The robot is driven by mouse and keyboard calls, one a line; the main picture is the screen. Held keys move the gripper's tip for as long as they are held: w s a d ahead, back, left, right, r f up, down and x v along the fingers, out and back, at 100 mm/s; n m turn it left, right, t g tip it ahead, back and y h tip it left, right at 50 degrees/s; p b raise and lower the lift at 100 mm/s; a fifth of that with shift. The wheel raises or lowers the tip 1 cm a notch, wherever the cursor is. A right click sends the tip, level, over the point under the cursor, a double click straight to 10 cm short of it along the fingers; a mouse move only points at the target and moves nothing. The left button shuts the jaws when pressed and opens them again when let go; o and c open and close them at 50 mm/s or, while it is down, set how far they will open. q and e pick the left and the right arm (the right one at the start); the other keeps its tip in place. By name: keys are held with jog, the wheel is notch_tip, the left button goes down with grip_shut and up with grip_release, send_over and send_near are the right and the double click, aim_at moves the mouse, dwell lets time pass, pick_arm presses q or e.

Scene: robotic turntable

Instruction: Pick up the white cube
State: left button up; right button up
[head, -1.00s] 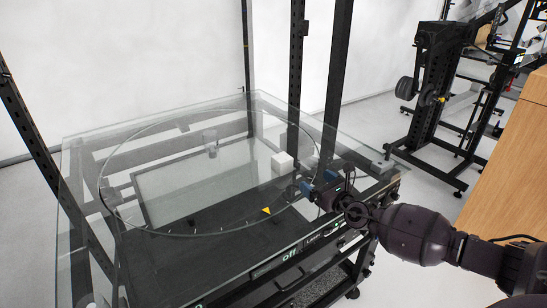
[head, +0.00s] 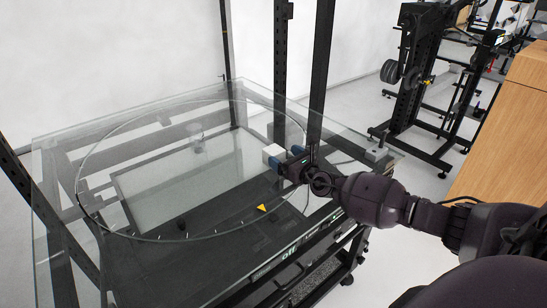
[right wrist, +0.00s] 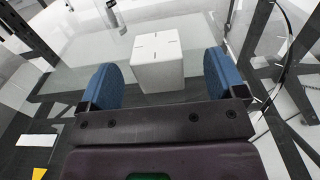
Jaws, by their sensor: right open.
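The white cube (head: 272,151) stands on the glass turntable (head: 108,227), near its right side in the head view. My right gripper (head: 287,158) is at the cube's near right side. In the right wrist view the cube (right wrist: 157,62) lies between and slightly beyond the two blue fingertips (right wrist: 162,80). The gripper is open, with a visible gap between the cube and each finger. My left gripper is not in view.
A clear glass (head: 196,138) stands on the turntable behind and left of the cube. A yellow triangle marker (head: 262,208) is at the turntable's front. A dark upright post (head: 281,70) rises behind the cube. A wooden panel (head: 513,125) is at the right.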

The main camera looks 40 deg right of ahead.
aim_at(280, 154)
jog(key=shift+w+a, duration=0.25)
jog(key=shift+w, duration=1.05)
jog(key=shift+w+a, duration=0.2)
jog(key=shift+w, duration=1.1)
jog(key=c, duration=1.1)
